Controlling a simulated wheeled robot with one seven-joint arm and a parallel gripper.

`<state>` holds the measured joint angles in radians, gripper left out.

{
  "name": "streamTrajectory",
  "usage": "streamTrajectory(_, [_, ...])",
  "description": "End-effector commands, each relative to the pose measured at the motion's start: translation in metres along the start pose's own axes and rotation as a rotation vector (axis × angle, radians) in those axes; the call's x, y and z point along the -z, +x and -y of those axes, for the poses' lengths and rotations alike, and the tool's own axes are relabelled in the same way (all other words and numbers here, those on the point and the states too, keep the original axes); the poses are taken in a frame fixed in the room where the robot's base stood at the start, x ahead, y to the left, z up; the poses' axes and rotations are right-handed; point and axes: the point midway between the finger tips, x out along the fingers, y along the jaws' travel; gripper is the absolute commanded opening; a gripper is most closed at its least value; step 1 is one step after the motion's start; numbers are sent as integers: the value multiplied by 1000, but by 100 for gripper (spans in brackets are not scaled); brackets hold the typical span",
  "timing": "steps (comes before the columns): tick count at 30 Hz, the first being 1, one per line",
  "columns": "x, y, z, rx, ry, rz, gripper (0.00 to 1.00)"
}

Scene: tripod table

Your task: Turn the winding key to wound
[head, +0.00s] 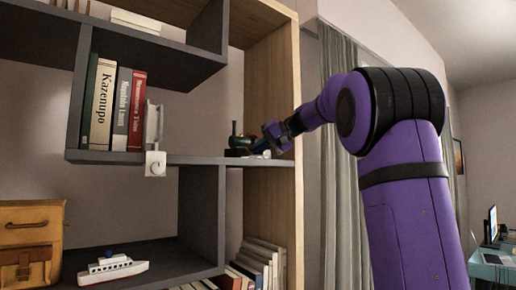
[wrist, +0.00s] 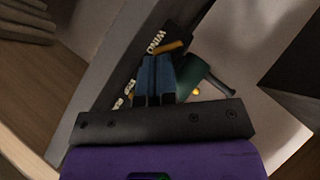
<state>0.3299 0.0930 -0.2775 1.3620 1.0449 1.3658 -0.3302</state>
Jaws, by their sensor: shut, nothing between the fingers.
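A small dark green toy engine (head: 234,140) with a chimney stands on the grey middle shelf, near the wooden side panel. In the wrist view its green body (wrist: 193,72) lies right of my fingers. A brass-coloured bar (wrist: 172,47), which looks like the winding key, shows just beyond my fingertips; I cannot tell if they touch. A black base (wrist: 180,30) carries pale lettering, partly reading "WIND"; the other labels are too small to read. My gripper (wrist: 157,60) has blue fingers, shut with nothing between them. In the head view my gripper (head: 257,146) is just right of the engine.
The wooden side panel (head: 272,90) stands close to my gripper. Upright books (head: 115,105) and a white bracket-like object (head: 154,150) are further left on the shelf. A toy ship (head: 113,268) and more books (head: 262,258) are below. The shelf between bracket and engine is mostly clear.

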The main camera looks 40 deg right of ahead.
Motion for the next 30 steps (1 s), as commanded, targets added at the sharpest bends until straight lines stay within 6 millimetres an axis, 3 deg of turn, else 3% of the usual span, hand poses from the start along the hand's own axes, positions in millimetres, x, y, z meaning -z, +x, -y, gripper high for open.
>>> streamTrajectory(30, [-2, 2, -7, 169, 170, 0, 0])
